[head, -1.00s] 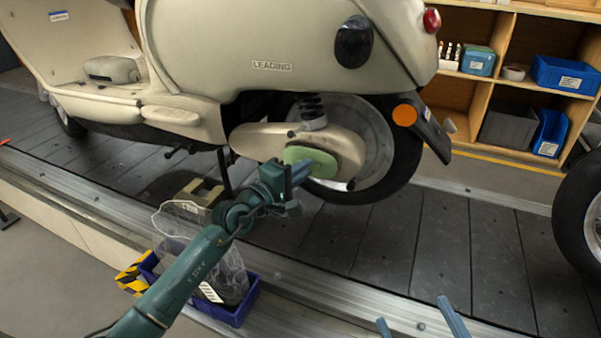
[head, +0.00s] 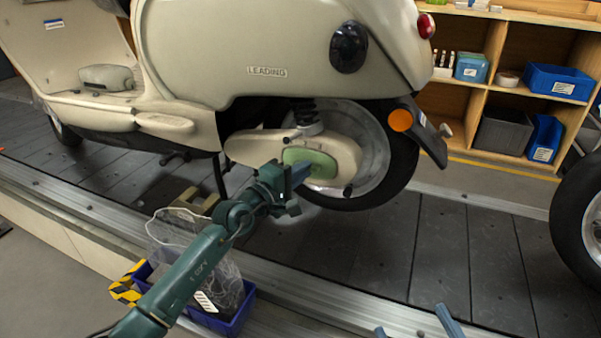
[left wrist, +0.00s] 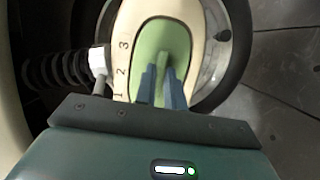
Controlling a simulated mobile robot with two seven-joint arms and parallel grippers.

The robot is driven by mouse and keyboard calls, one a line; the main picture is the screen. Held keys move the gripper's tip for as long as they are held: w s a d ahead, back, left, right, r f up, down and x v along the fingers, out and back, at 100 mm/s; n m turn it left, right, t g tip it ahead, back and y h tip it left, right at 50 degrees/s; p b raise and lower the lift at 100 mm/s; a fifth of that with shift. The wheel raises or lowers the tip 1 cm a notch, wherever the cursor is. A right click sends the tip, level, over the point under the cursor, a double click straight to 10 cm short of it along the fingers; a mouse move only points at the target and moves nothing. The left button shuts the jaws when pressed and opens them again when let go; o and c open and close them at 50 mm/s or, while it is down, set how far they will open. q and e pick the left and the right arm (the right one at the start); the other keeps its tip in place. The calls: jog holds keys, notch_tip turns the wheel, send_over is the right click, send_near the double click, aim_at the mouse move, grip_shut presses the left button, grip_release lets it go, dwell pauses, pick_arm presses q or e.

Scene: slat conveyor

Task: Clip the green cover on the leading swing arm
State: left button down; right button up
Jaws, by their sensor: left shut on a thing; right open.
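The green cover (head: 318,161) is at the cream swing arm (head: 256,147) of the scooter marked "LEADING". In the left wrist view the green cover (left wrist: 161,48) lies within the outline of the swing arm's recess, with the numbers 1, 2 and 3 beside it on the cream swing arm (left wrist: 124,28). My left gripper (head: 303,172) is shut on the cover's raised middle rib; its fingers (left wrist: 161,86) point at the cover. Whether the cover is fully seated I cannot tell. My right gripper (head: 415,328) shows only as two spread, empty fingertips at the bottom edge.
A blue bin (head: 232,320) with a clear bag stands below my left arm, beside the conveyor's metal rail (head: 290,280). A second wheel (head: 583,222) stands at the right. A wooden shelf (head: 480,108) with bins is behind. The slats between the wheels are clear.

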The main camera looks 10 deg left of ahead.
pick_arm(q)
jog(key=shift+w, duration=0.15)
pick_arm(e)
jog(key=shift+f, duration=0.1)
dwell(0.4)
pick_arm(q)
jog(key=c, duration=1.4)
grip_release()
jog(key=p+v, duration=0.2)
jog(key=v, duration=1)
jog(key=shift+p, duration=0.35)
pick_arm(e)
jog(key=shift+s+d+r, duration=0.15)
jog(key=shift+r, duration=0.4)
